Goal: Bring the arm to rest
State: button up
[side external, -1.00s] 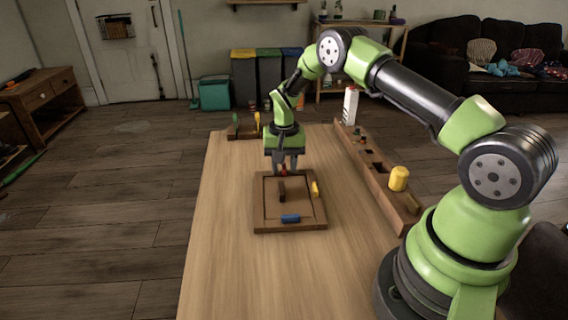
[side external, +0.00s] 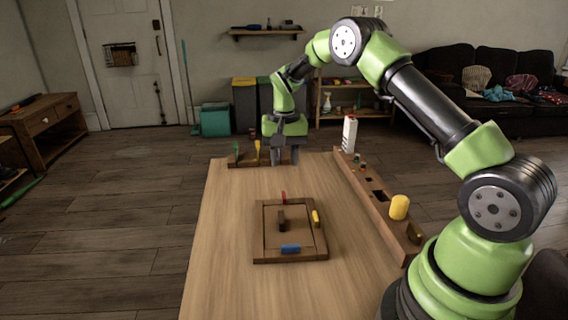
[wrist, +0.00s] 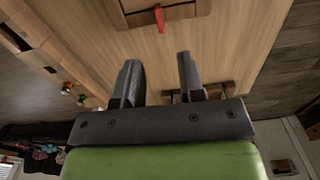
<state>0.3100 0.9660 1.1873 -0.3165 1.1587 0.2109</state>
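My gripper (side external: 285,157) hangs above the far end of the wooden table (side external: 225,290), clear of the wooden tray and apart from it. In the wrist view my gripper (wrist: 160,75) has its two fingers spread with nothing between them. The square wooden tray (side external: 258,255) lies on the table. A red piece (side external: 284,197) sits at its far rim, a yellow piece (side external: 316,218) at its right and a blue piece (side external: 290,249) at its near side. A dark brown block (side external: 282,221) stands inside it. The red piece also shows in the wrist view (wrist: 160,20).
A long wooden rail with slots (side external: 385,215) runs along the table's right side, with a yellow cylinder (side external: 399,207) and a white carton (side external: 349,134) at it. A low rack (side external: 243,161) with green and yellow tools stands at the far left edge. The table's near part is clear.

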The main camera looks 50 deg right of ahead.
jog(key=s+a+r+n+t, duration=0.15)
jog(key=s+a+r, duration=0.3)
jog(key=r, duration=0.45)
jog(key=s+a+r+n+t, duration=0.1)
jog(key=s+a+r+t, duration=0.1)
jog(key=s+a+r, duration=0.45)
jog(key=s+a+r+n+t+y, duration=0.1)
jog(key=s+a+r+t, duration=0.1)
jog(key=s, duration=0.4)
jog(key=s+a+r+n+t+y, duration=0.1)
jog(key=s+a+n, duration=0.1)
jog(key=s, duration=0.5)
jog(key=shift+s+a+r+t, duration=0.15)
jog(key=shift+s+r+t, duration=0.15)
jog(key=shift+r+t, duration=0.05)
